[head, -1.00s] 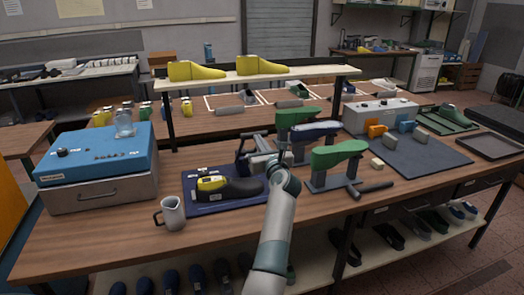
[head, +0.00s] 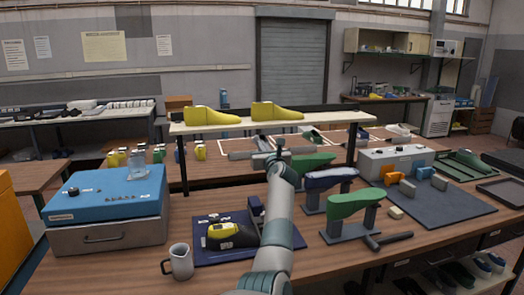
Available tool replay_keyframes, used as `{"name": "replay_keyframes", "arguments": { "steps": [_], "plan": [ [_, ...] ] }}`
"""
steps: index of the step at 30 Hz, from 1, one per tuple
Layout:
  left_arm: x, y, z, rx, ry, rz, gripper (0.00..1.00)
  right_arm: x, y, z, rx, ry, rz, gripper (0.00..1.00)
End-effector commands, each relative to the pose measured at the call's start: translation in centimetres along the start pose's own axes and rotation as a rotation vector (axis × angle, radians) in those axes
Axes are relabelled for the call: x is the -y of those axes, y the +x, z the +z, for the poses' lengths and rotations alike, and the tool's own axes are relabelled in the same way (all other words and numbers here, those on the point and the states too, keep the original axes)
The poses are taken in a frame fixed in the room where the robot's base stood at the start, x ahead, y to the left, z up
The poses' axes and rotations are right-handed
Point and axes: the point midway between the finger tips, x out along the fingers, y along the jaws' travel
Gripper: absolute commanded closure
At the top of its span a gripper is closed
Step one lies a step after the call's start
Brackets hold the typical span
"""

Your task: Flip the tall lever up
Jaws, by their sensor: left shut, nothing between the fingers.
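My left gripper (head: 262,148) is at the end of the arm that comes in from the bottom middle. It is shut and empty, raised in front of the shelf with the yellow lasts. A stand near the front edge holds a green last (head: 352,203), and a dark lever (head: 388,241) lies low at its right side. Behind it are a dark blue last (head: 331,178) and another green last (head: 312,162), both on supports. My arm partly hides the area left of them. I cannot tell which part is the tall lever. The right gripper is not in view.
A blue-topped box (head: 105,190) and a grey mug (head: 180,262) stand at the left. A dark blue mat (head: 205,252) holds a black and yellow shoe-shaped item (head: 230,236). A grey mat (head: 440,210) lies at the right. Yellow lasts (head: 276,111) stand on the shelf.

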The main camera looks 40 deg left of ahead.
Motion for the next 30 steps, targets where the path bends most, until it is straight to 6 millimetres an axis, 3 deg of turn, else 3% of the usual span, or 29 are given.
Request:
{"name": "replay_keyframes", "arguments": {
  "steps": [14, 30],
  "plan": [
    [0.0, 0.0, 0.0, 0.000, 0.000, 0.001, 1.00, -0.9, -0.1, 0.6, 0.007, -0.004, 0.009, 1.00],
    [0.0, 0.0, -0.1, 0.000, 0.000, 0.000, 1.00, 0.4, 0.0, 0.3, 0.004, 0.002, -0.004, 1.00]
  ]
}}
